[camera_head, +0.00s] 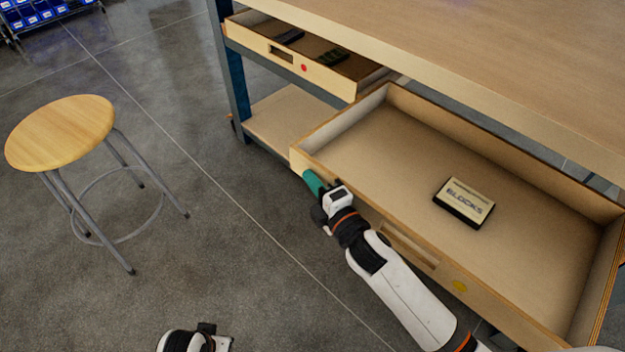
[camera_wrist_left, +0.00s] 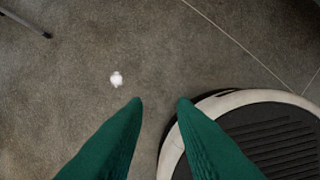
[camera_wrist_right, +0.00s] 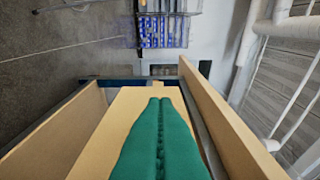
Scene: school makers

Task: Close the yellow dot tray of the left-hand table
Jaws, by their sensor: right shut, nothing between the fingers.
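The yellow dot tray (camera_head: 393,112) is a large wooden drawer pulled far out from under the wooden tabletop (camera_head: 470,50). Its yellow dot (camera_head: 460,287) and a handle slot (camera_head: 410,250) are on the front panel. A black and cream box marked BLOCKS (camera_head: 465,201) lies inside. My right gripper (camera_head: 309,178) is shut and empty at the front panel's left end; I cannot tell whether it touches it. Its green fingers are together in the right wrist view (camera_wrist_right: 160,103). My left gripper is open and empty above the floor in the left wrist view (camera_wrist_left: 160,101).
A second drawer with a red dot (camera_head: 304,68) stands partly open at the table's left end, holding dark items. A round wooden stool (camera_head: 60,132) stands on the floor at left. A lower shelf (camera_head: 285,120) is under the table. Floor between stool and table is clear.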

